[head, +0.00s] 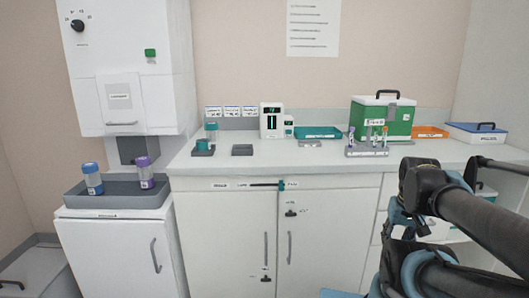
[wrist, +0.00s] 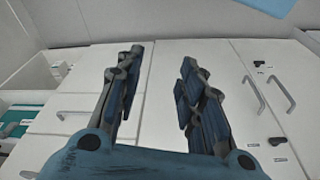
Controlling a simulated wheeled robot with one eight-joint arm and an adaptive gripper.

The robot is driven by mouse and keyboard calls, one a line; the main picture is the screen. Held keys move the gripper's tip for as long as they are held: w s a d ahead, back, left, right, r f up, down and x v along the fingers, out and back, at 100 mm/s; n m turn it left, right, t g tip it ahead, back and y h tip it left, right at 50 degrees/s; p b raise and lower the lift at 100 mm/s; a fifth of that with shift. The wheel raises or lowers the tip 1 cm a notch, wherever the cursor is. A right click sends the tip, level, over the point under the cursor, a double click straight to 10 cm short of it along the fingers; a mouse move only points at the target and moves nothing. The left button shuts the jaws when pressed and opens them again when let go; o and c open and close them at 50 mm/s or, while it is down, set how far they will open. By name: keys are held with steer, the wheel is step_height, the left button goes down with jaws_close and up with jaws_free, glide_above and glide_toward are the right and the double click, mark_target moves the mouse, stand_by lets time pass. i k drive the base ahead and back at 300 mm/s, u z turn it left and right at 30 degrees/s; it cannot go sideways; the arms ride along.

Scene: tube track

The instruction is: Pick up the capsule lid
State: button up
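A small teal round piece (head: 202,145), which looks like the capsule lid, sits on a dark holder at the left end of the counter. A clear capsule body with teal ends (head: 211,130) stands just behind it. A capsule with a blue top (head: 92,179) and one with a purple top (head: 145,173) stand on the grey tray at the left. My gripper (wrist: 161,58) is open and empty in the wrist view, with its fingers apart before white cabinet fronts. It is far from the lid. In the head view my arm is at the right.
The white counter (head: 330,152) holds an empty grey holder (head: 242,150), a white device (head: 271,121), a teal tray (head: 318,132), a tube rack (head: 367,151) and a green case (head: 383,118). The grey tray (head: 116,199) stands below a white machine (head: 131,65).

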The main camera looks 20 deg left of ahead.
mark_target(212, 128)
steer(key=u, duration=1.6)
